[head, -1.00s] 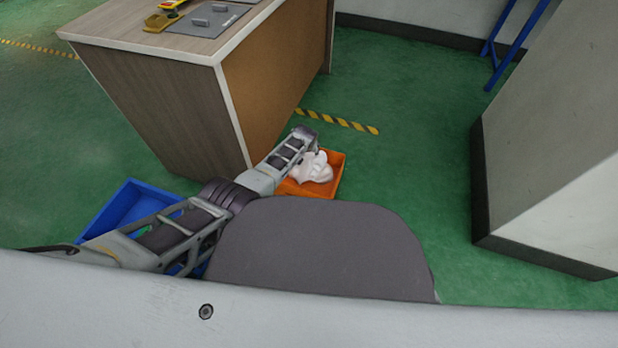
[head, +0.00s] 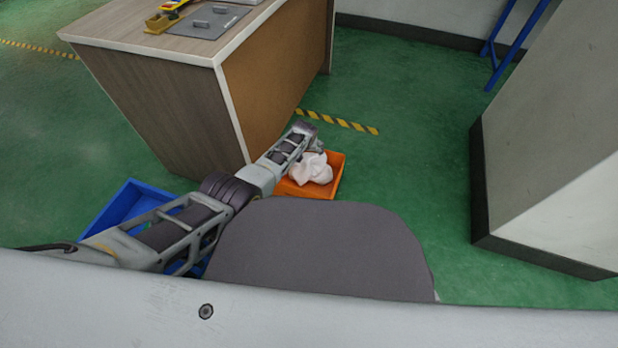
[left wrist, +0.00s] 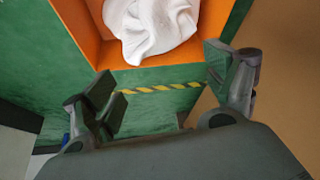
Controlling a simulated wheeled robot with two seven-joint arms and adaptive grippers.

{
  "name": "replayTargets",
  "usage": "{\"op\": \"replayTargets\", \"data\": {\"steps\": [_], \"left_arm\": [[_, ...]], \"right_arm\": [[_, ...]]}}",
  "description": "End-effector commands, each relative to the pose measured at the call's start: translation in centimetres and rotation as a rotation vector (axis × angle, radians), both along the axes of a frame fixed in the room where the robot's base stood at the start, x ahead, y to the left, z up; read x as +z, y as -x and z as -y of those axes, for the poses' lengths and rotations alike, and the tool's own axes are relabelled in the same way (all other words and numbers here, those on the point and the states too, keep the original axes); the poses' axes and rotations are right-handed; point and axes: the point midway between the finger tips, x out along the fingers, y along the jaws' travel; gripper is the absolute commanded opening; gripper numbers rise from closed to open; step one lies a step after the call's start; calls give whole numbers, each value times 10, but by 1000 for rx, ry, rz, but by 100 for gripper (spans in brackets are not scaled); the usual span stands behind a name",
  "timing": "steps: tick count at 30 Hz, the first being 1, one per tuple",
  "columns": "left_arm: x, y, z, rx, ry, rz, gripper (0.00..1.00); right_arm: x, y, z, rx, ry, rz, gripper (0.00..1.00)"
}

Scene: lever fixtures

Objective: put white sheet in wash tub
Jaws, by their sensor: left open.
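A crumpled white sheet (head: 312,169) lies in an orange tub (head: 336,179) on the green floor, beside the wooden cabinet. My left gripper (head: 317,147) is at the tub's far side, close to the sheet; its fingers are small and partly hidden in the head view. In the left wrist view the left gripper (left wrist: 160,82) has its fingers wide apart with nothing between them. The sheet (left wrist: 150,28) shows there inside the orange tub (left wrist: 88,30), beyond the fingertips. My right gripper is not in view.
A blue tub (head: 122,203) stands on the floor at the left, partly covered by my arm. The wooden cabinet (head: 160,105) is close beside my left arm. A pale block (head: 545,170) stands at the right. Green floor between them is clear.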

Motion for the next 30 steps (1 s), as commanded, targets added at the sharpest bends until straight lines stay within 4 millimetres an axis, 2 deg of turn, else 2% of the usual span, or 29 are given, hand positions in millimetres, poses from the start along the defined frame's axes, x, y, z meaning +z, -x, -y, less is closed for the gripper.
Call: {"op": "replayTargets", "data": {"steps": [1,11,30], "left_arm": [[6,-1,1,0,1,-15,86],[24,6,2,-1,4,-135,86],[52,15,1,-1,5,-320,86]], "right_arm": [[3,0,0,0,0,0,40],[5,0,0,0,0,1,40],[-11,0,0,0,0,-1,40]]}}
